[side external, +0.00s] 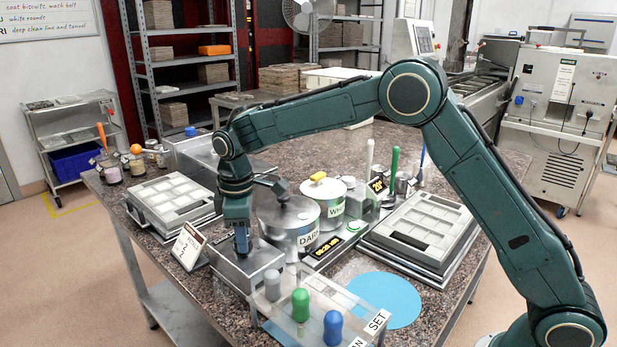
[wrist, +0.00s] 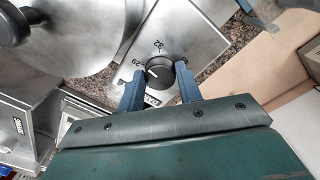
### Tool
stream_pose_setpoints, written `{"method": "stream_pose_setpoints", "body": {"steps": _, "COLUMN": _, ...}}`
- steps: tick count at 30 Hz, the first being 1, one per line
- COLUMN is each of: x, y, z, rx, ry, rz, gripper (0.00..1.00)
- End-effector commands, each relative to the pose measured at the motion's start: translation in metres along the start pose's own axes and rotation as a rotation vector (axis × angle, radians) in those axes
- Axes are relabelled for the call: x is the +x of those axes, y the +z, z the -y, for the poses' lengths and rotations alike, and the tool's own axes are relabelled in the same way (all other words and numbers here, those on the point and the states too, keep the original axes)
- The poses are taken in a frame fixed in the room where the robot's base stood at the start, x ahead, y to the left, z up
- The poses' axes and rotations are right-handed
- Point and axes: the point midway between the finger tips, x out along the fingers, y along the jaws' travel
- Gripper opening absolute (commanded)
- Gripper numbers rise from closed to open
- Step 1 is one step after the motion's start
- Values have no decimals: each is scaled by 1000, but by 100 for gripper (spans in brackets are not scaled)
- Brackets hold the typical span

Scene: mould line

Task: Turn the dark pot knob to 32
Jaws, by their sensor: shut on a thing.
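The dark pot knob (wrist: 159,70) is a round black dial on a metal panel (wrist: 185,22) in the wrist view. Printed numbers stand around it: 29 at left, 32 above, and a partly hidden mark at right. A short white pointer line on the knob lies on its left side, nearer 29 than 32. My gripper (wrist: 160,86) has one blue finger on each side of the knob and is shut on it. In the side view my gripper (side external: 242,246) reaches down to the metal control box (side external: 250,267), and the knob is hidden there.
The dark pot (side external: 283,235) stands right behind the control box, with a second pot (side external: 328,192) beside it. A number card (side external: 188,247) stands to the left. A clear stand with coloured handles (side external: 300,308) is in front. Mould trays (side external: 420,232) lie at right.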

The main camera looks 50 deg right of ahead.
Motion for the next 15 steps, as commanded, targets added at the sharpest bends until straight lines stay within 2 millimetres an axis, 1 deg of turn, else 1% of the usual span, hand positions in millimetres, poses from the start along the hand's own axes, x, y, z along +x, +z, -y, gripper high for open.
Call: {"method": "stream_pose_setpoints", "body": {"steps": 15, "x": -1, "y": -1, "z": 1, "rx": 483, "ry": 1, "rz": 24, "gripper": 12}}
